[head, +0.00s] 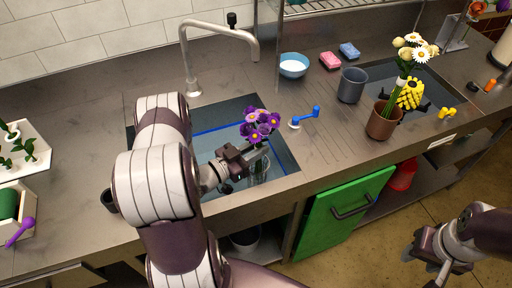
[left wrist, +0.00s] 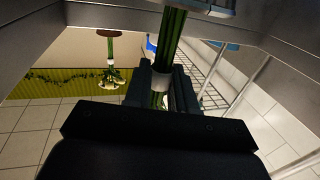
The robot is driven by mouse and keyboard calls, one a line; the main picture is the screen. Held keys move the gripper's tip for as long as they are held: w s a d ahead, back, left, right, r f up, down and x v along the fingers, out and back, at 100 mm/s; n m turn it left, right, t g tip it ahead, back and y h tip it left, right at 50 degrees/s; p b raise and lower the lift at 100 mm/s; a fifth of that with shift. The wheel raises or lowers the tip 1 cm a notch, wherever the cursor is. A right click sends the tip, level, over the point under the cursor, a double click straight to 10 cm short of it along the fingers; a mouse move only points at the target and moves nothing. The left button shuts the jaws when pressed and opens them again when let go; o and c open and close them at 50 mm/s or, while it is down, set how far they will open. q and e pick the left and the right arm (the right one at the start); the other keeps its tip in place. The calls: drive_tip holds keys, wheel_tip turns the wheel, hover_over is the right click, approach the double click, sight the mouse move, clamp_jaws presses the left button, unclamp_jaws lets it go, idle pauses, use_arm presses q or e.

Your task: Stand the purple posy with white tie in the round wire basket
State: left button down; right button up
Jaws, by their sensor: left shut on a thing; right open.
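The purple posy (head: 261,122) shows its purple blooms with yellow centres above the sink in the head view. My left gripper (head: 240,158) is shut on its stems. In the left wrist view, the green stems (left wrist: 172,35) pass between the dark fingers, with the white tie (left wrist: 161,81) around them. A thin see-through shape (head: 260,170) shows just below the blooms at the sink; I cannot tell whether it is the round wire basket or whether the stems are inside it. My right gripper (head: 429,262) is open and empty, low over the floor at the right.
A brown pot (head: 383,122) with white flowers stands right of the sink, near a grey cup (head: 352,86) and a blue bowl (head: 293,66). The faucet (head: 193,60) rises behind the sink. A white tray (head: 25,150) lies far left.

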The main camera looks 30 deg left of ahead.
use_arm(q)
drive_tip(key=shift+c, duration=1)
unclamp_jaws()
